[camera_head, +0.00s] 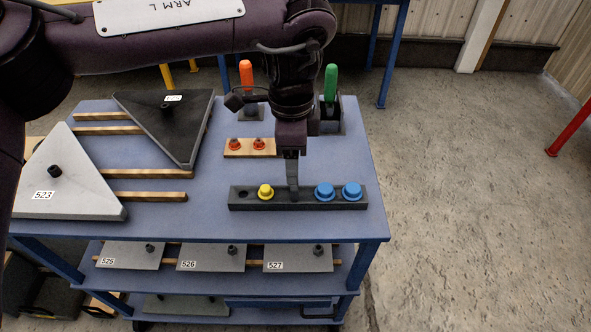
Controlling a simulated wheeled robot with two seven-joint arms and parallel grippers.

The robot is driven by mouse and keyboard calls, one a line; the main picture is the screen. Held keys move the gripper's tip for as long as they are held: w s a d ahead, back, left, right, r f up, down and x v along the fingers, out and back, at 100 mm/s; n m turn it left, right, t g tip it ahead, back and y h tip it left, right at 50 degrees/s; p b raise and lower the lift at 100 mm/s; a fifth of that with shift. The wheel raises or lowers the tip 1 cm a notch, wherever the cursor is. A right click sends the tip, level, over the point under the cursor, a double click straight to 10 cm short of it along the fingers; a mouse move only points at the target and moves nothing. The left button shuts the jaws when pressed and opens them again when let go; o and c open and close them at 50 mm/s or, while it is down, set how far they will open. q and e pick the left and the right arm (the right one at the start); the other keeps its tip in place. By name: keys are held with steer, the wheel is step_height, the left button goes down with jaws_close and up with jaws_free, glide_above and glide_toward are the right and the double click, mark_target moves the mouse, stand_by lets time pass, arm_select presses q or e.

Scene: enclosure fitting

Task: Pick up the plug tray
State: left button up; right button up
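The plug tray (250,206) is a long dark block near the front right edge of the blue cart top. It carries a yellow plug (265,191) and two blue plugs, one in the middle right (325,192) and one at the right end (352,191). A hole at its left end is empty. My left gripper (293,192) points straight down at the middle of the tray, between the yellow plug and the blue plugs. Its fingers overlap the tray in view. I see them edge-on, so their gap is hidden. My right gripper is out of view.
A wooden block (235,153) with red plugs lies behind the tray. Orange-handled (246,75) and green-handled (330,84) tools stand at the back. Grey (70,185) and black (165,120) triangular panels rest on wooden strips at left. More panels sit on the lower shelf.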

arm_select(q)
steer(key=f, duration=0.1)
steer(key=s+f, duration=0.1)
steer(key=f, duration=0.1)
steer(key=shift+s+d+p, duration=0.1)
steer(key=shift+p, duration=0.3)
steer(key=f, duration=0.2)
steer(key=shift+d+f, duration=0.2)
steer(key=shift+f, duration=0.7)
steer(key=c, duration=1.1)
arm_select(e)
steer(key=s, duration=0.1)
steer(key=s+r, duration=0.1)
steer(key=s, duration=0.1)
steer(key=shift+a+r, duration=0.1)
arm_select(q)
steer(key=shift+r, duration=0.1)
